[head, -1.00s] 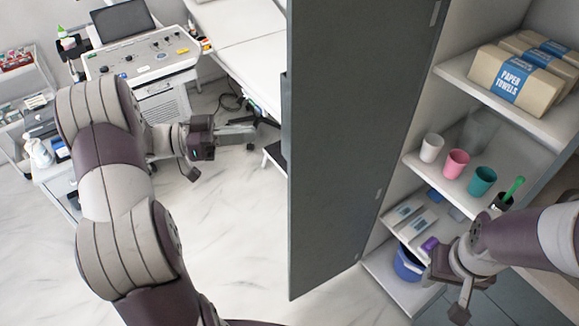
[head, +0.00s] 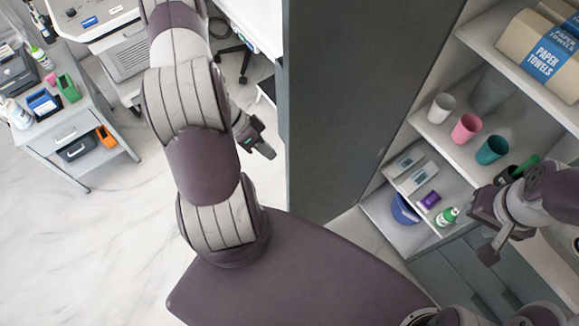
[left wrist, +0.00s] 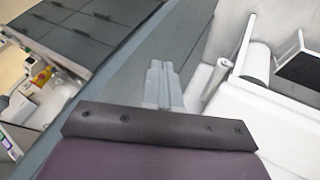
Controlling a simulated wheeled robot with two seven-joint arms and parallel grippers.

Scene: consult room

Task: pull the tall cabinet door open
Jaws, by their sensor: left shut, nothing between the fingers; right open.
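The tall cabinet door (head: 355,95) is dark grey and stands swung wide open, left of the cabinet's white shelves (head: 440,125). Its handle does not show in the head view. My left gripper (head: 266,151) is shut and empty, just left of the door's free edge in the head view. In the left wrist view its closed fingers (left wrist: 162,85) show against the grey-blue door panel (left wrist: 130,75); I cannot tell whether they touch it. My right gripper (head: 488,254) is open and empty, in front of the lower right shelves.
The shelves hold paper towels (head: 550,55), a white cup (head: 441,108), a pink cup (head: 466,128), a teal cup (head: 491,150) and a blue container (head: 404,210). A grey cart (head: 75,135) stands at the left. White floor (head: 100,235) is clear at lower left.

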